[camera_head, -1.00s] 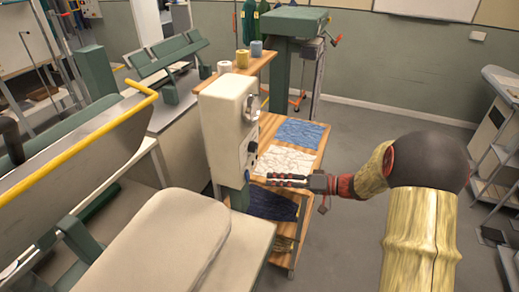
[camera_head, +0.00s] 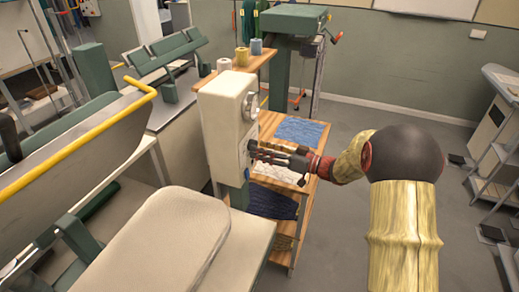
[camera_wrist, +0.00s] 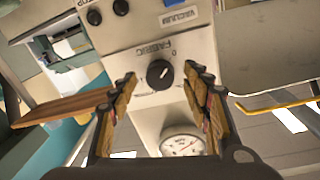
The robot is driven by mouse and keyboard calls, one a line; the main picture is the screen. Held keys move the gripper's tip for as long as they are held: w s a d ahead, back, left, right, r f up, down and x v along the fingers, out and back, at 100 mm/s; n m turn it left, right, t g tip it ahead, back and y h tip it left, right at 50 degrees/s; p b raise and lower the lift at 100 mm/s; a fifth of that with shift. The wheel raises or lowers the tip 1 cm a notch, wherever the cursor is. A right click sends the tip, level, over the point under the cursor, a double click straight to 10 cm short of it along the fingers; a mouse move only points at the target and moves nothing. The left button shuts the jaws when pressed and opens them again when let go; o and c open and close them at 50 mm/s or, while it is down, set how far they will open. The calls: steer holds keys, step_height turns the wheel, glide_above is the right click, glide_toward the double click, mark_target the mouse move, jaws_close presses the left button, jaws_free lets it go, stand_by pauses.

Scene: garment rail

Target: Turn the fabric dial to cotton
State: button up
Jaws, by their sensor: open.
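The fabric dial (camera_wrist: 160,74) is a round black knob on the cream control box (camera_head: 215,125). In the wrist view it sits under an upside-down FABRIC label, with a small light mark near its upper right edge. Its scale is too small to read, so I cannot tell the setting. My gripper (camera_wrist: 161,84) is open, with one finger on each side of the dial and visible gaps between. In the head view my gripper (camera_head: 254,151) is at the front face of the box and hides the dial.
Two more black knobs (camera_wrist: 94,18) (camera_wrist: 121,7) and a VACUUM label (camera_wrist: 180,15) lie beyond the dial, and a round gauge (camera_wrist: 183,146) lies nearer. A padded board (camera_head: 165,235) stands before the box. A wooden shelf unit with folded cloths (camera_head: 300,130) stands beside my gripper.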

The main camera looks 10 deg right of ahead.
steer(key=shift+w+a, duration=0.4)
steer(key=shift+a, duration=0.1)
steer(key=c, duration=0.3)
steer(key=c, duration=0.8)
steer(key=shift+c, duration=0.3)
